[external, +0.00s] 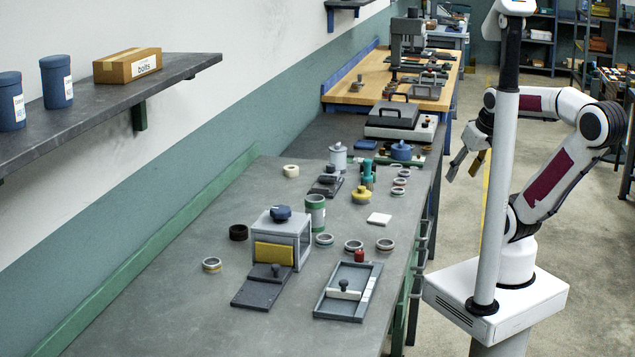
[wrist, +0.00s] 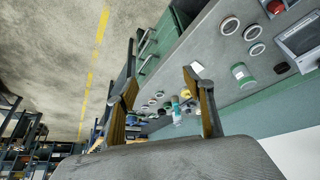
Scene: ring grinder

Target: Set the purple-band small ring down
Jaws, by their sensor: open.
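My gripper (external: 466,168) is open and hangs off the right side of the bench, above the floor side, with nothing seen between its fingers. In the wrist view the open fingers (wrist: 160,82) frame distant bench items. Several small rings lie on the bench: a short row (external: 400,181) near its right edge, and larger-looking ones (external: 385,244) farther forward. Another ring (external: 212,264) lies at the left with a yellowish band. I cannot tell which ring has the purple band. Rings (wrist: 230,25) also show at the upper right of the wrist view.
A grey box fixture (external: 303,240) with a blue knob, a shallow tray (external: 326,303) and a green-banded canister (external: 316,207) stand on the bench. A flat white tile (external: 379,219) lies near the rings. Clear bench surface (external: 150,300) is at front left.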

